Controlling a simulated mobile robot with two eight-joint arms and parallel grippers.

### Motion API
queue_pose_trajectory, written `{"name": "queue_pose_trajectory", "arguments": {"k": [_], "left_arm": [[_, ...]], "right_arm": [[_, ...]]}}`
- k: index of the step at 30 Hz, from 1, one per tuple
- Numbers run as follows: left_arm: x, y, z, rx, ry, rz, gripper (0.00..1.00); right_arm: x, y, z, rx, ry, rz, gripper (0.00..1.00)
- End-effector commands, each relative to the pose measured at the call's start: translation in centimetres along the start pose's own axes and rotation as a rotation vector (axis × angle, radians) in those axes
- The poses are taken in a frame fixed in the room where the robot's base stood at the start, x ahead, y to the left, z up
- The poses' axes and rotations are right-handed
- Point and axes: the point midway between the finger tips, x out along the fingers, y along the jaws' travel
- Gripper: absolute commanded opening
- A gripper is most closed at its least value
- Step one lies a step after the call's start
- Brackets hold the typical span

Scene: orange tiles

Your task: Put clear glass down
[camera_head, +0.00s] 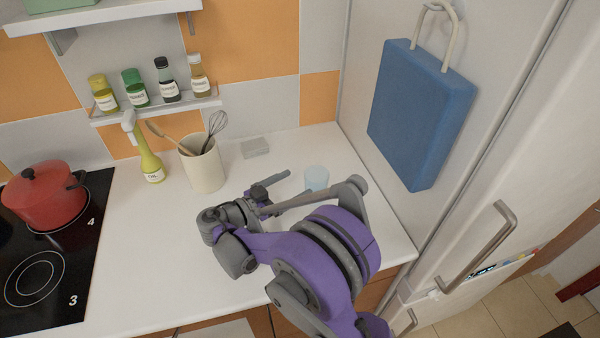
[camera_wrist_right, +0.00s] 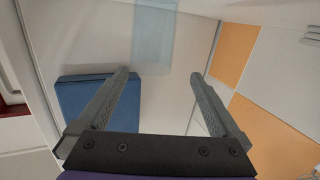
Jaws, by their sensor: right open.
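The clear glass (camera_head: 316,177) is pale blue and see-through. It appears to stand upright on the white counter (camera_head: 130,260), near the back right corner. Its lower part is partly hidden behind my right arm in the head view. My right gripper (camera_head: 297,184) is open just left of the glass, low over the counter. In the right wrist view the glass (camera_wrist_right: 154,35) shows beyond the open fingertips (camera_wrist_right: 160,75), with no finger seen touching it. My left gripper is in neither view.
A utensil crock (camera_head: 203,168), an oil bottle (camera_head: 149,162) and a small grey block (camera_head: 255,148) stand left of the glass. A red pot (camera_head: 42,197) is on the cooktop (camera_head: 70,262). Front-left counter is clear.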

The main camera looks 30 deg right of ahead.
Motion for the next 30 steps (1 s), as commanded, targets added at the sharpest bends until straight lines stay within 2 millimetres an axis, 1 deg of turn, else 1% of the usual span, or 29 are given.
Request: {"name": "queue_pose_trajectory", "arguments": {"k": [2,4,9,12,17,24,27,30], "left_arm": [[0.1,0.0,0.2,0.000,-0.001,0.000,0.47],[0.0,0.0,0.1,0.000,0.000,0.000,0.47],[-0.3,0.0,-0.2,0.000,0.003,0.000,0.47],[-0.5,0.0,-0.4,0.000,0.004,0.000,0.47],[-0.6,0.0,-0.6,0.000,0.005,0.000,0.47],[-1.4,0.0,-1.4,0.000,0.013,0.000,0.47],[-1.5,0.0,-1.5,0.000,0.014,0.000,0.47],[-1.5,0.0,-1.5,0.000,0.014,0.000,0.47]], "right_arm": [[0.2,0.0,0.1,0.014,0.013,0.003,1.00],[0.9,0.0,0.0,0.019,0.017,0.006,1.00],[3.8,0.0,-0.1,0.018,0.016,0.006,1.00],[5.0,0.0,-0.1,0.018,0.015,0.005,1.00],[6.0,0.0,-0.1,0.017,0.015,0.004,1.00],[9.5,0.3,-0.4,0.018,0.015,0.005,1.00],[10.4,0.3,-0.3,0.017,0.014,0.004,1.00],[10.8,0.3,-0.3,0.016,0.014,0.002,1.00]]}}
